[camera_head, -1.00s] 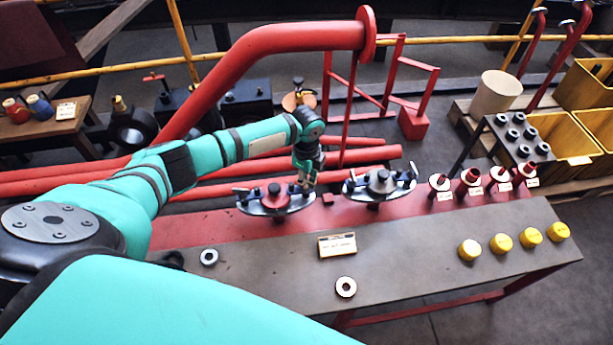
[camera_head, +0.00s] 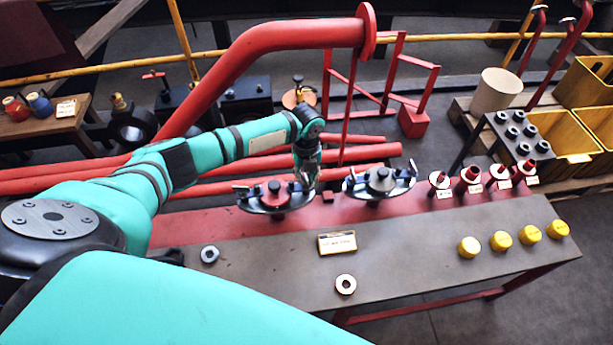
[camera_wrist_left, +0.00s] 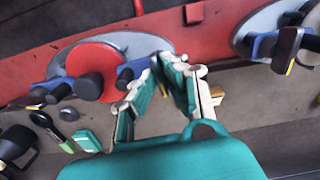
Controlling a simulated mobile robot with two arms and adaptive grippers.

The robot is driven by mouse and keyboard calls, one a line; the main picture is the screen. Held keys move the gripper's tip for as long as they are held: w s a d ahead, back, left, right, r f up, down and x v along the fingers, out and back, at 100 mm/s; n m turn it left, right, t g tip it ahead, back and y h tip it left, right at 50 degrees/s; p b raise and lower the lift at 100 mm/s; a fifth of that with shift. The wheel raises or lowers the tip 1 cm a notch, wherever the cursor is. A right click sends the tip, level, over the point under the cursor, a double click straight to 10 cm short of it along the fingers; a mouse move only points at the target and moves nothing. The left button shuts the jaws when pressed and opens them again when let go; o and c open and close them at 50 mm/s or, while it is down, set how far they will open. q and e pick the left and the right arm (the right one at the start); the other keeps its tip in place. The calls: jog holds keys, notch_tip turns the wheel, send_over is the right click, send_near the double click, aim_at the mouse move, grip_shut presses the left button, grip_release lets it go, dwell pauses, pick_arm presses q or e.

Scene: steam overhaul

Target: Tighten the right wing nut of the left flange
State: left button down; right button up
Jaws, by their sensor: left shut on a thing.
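The left flange (camera_head: 262,203) is a grey oval plate with a red centre and a dark knob, on the red strip of the bench. It also shows in the wrist view (camera_wrist_left: 150,43). It has a wing nut at each end. The left one (camera_head: 241,193) is clear of my gripper. My left gripper (camera_head: 304,184) points down at the flange's right end and is shut on the right wing nut (camera_wrist_left: 132,72), whose blue wing shows by the fingertips in the wrist view. In the head view my fingers largely hide that nut. My right gripper is not in view.
The right flange (camera_head: 366,192), with its own wing nuts, sits close to the right of my gripper. Red pipes (camera_head: 360,153) run behind. A label plate (camera_head: 337,242), ring (camera_head: 346,284), nut (camera_head: 209,254) and yellow caps (camera_head: 501,241) lie on the bench, with bare space between.

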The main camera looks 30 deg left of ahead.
pick_arm(q)
jog(key=shift+m, duration=0.5)
jog(key=c, duration=1.4)
grip_release()
jog(key=shift+c, duration=0.2)
notch_tip(320, 180, up, 12)
